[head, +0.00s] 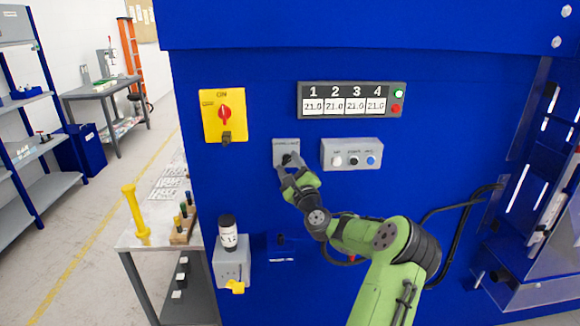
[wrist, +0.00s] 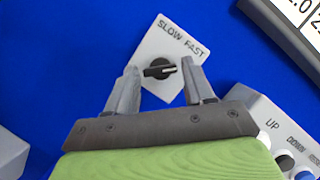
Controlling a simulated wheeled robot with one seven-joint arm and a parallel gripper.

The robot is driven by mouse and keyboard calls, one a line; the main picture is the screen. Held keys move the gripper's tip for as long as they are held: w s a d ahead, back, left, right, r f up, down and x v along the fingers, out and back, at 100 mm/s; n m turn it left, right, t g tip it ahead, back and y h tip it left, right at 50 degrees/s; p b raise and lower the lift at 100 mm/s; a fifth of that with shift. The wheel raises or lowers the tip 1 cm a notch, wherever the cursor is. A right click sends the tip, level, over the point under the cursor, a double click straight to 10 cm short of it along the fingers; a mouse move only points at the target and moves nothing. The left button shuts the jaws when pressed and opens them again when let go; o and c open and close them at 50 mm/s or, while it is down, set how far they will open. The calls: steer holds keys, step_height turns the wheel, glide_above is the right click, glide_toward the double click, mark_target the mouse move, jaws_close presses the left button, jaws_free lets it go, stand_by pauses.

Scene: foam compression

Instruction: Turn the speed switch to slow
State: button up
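The speed switch is a black knob (wrist: 158,68) with a white pointer mark, on a light grey plate (wrist: 150,52) labelled SLOW and FAST. In the wrist view the plate looks tilted and the mark points right, nearer the FAST side. In the head view the plate (head: 286,146) is on the blue machine front, and the knob is partly hidden by my gripper. My gripper (wrist: 158,68) is open, with one finger on each side of the knob. Small gaps seem to show between fingers and knob; contact is hard to tell.
A grey button box (head: 352,155) is close to the right of the plate. A yellow panel with a red rotary switch (head: 224,113) is up left. A numbered display (head: 351,100) is above. A grey box with a bottle (head: 229,233) is lower left.

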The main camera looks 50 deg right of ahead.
steer(key=c, duration=0.7)
steer(key=shift+c, duration=0.2)
steer(key=shift+n, duration=0.3)
steer(key=n+y, duration=0.1)
steer(key=n, duration=0.1)
steer(key=n+y, duration=0.1)
steer(key=n, duration=0.1)
steer(key=shift+r+g+p, duration=0.2)
steer(key=shift+g+p, duration=0.1)
steer(key=shift+p, duration=0.1)
steer(key=n+g+y, duration=0.1)
steer(key=n, duration=0.3)
steer(key=shift+d+r+n, duration=0.1)
steer(key=shift+r+n, duration=0.05)
steer(key=shift+n, duration=0.25)
steer(key=n+g, duration=0.1)
steer(key=n, duration=0.3)
steer(key=shift+r+g+y+b, duration=0.15)
steer(key=shift+g+y+b, duration=0.2)
steer(key=shift+g+y, duration=0.05)
steer(key=n+g+b, duration=0.1)
steer(key=n+g, duration=0.1)
steer(key=n, duration=0.1)
steer(key=shift+n, duration=0.3)
